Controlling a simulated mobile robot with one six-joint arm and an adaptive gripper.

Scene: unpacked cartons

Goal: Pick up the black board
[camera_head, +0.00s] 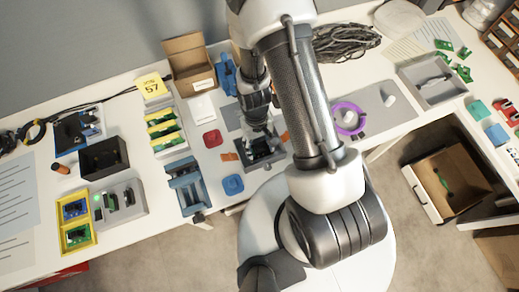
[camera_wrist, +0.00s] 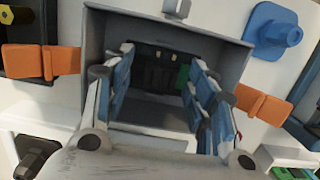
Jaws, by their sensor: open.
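My gripper (camera_wrist: 162,88) is open in the wrist view, its two blue-padded fingers reaching down into a small grey open box (camera_wrist: 240,60). A dark board-like piece (camera_wrist: 157,68) lies at the far inner side of the box, with a green part at its right; I take it to be the black board. It shows between the fingers, and I cannot tell whether they touch it. In the head view my gripper (camera_head: 264,133) is over the same grey box (camera_head: 282,154), and the arm hides part of it. The board itself is not clear there.
Orange clips (camera_wrist: 42,62) flank the box. A blue part (camera_head: 232,184), a red part (camera_head: 212,139) and a blue holder (camera_head: 187,185) lie close by. A black open box (camera_head: 104,158) stands left. An open carton (camera_head: 188,62) stands behind. A purple ring (camera_head: 347,118) lies right.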

